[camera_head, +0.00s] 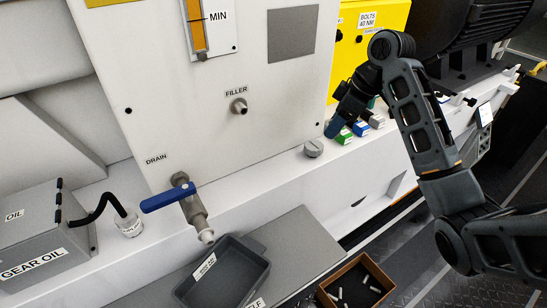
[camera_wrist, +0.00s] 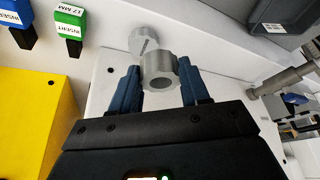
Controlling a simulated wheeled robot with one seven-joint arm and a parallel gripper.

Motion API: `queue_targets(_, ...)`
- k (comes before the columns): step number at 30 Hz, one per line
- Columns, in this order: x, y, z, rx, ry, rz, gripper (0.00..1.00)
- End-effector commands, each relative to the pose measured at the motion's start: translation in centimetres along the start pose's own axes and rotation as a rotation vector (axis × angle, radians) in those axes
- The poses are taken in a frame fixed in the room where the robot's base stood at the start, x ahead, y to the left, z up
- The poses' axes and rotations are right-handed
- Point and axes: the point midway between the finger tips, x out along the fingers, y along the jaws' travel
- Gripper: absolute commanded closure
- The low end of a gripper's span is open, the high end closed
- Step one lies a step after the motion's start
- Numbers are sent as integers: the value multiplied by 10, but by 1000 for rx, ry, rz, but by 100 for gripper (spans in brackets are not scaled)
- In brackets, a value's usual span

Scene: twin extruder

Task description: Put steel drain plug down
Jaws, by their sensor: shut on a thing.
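My gripper (camera_head: 334,127) is low over the white ledge, right of the panel's lower corner. The wrist view shows its blue fingers (camera_wrist: 160,78) closed around a grey steel piece with a round hole, which I take for the steel drain plug (camera_wrist: 158,73). The plug cannot be made out in the head view. I cannot tell whether it touches the ledge. A slotted round grey cap (camera_head: 313,148) sits on the ledge just left of my gripper; it also shows behind the plug in the wrist view (camera_wrist: 143,39).
Coloured insert blocks (camera_head: 361,127) stand close to the right of my gripper. The drain valve (camera_head: 193,207) with blue lever is above a dark tray (camera_head: 262,268). A brown box (camera_head: 388,286) holds small white pieces. Ledge between cap and valve is clear.

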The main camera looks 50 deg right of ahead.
Motion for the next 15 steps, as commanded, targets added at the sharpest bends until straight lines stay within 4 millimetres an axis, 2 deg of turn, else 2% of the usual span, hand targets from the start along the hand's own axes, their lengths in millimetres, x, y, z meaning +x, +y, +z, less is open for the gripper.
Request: queue_targets(15, 87, -38, -58, -6, -3, -3, 91)
